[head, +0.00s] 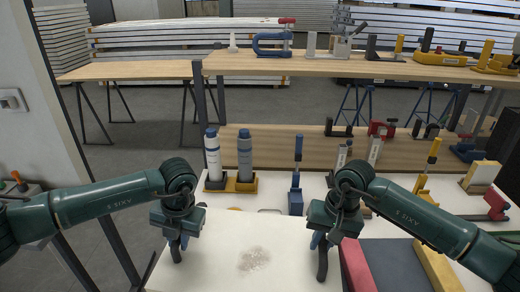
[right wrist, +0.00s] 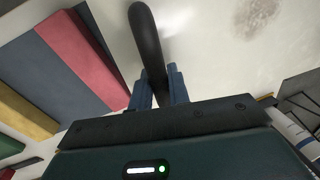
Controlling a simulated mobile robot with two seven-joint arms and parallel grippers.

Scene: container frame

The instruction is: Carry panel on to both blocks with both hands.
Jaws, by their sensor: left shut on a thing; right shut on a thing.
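The white panel (head: 215,265), with a grey speckled patch, lies low in front of me; its near edge is cut off. My left gripper (head: 178,241) is shut on a dark upright handle at its left side. My right gripper (head: 319,241) is shut on a dark curved handle (right wrist: 146,35) at its right side; its blue fingers (right wrist: 160,88) show around the handle in the right wrist view. Right of the panel are a red block (head: 358,266) and a yellow block (head: 437,266), with a dark grey surface between them. Whether the panel touches what is below, I cannot tell.
Behind the panel stand two bottles (head: 245,155) in a yellow-and-dark holder and a blue clamp (head: 296,185). More clamps stand at the right. A wooden shelf (head: 350,66) with tools runs across the back. A light wall (head: 35,90) is at the left.

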